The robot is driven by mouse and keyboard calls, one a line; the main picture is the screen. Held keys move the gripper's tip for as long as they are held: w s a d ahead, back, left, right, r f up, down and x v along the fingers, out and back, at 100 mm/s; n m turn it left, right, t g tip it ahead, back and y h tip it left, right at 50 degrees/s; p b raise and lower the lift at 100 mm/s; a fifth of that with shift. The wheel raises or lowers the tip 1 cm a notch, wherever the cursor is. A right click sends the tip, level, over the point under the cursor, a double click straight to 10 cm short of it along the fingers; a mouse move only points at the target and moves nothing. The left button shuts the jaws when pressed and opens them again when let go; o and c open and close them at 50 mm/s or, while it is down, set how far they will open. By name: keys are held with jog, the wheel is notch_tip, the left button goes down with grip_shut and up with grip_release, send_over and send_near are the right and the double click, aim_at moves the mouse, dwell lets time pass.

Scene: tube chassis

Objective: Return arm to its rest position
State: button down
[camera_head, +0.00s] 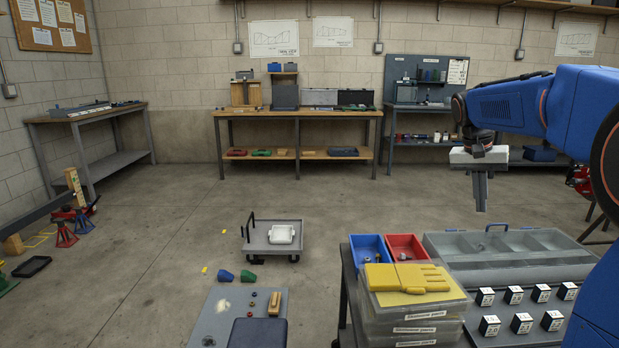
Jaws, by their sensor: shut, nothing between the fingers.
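My blue arm (515,103) comes in from the right side of the head view and reaches left, bent at the elbow. My gripper (480,207) hangs from its end, pointing straight down, with its two fingers together and nothing between them. It is in the air, apart from everything, above and behind the grey tray with compartments (440,245) as seen in the picture.
A workbench at the lower right holds a blue bin (357,240), a red bin (394,238), a yellow glove (408,278) on stacked cases, and several small labelled boxes (521,324). A low cart (262,245) stands on the floor. The floor at left centre is mostly clear.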

jog(key=s+a+f+n+t+y, duration=0.1)
jog(key=s+a+f+n, duration=0.1)
jog(key=s+a, duration=0.5)
jog(key=s+a+f+n+t+y, duration=0.1)
jog(key=s+a+f+n+t, duration=0.15)
jog(key=s, duration=0.85)
jog(key=s+a+f+n, duration=0.1)
jog(key=s+a+f, duration=0.2)
jog(key=s+f, duration=0.2)
jog(key=s+a+f+n+t+y, duration=0.1)
jog(key=s+f, duration=0.4)
jog(key=s, duration=0.5)
jog(key=shift+a+f+n, duration=0.3)
jog(key=shift+a+n, duration=0.15)
jog(key=shift+a, duration=0.8)
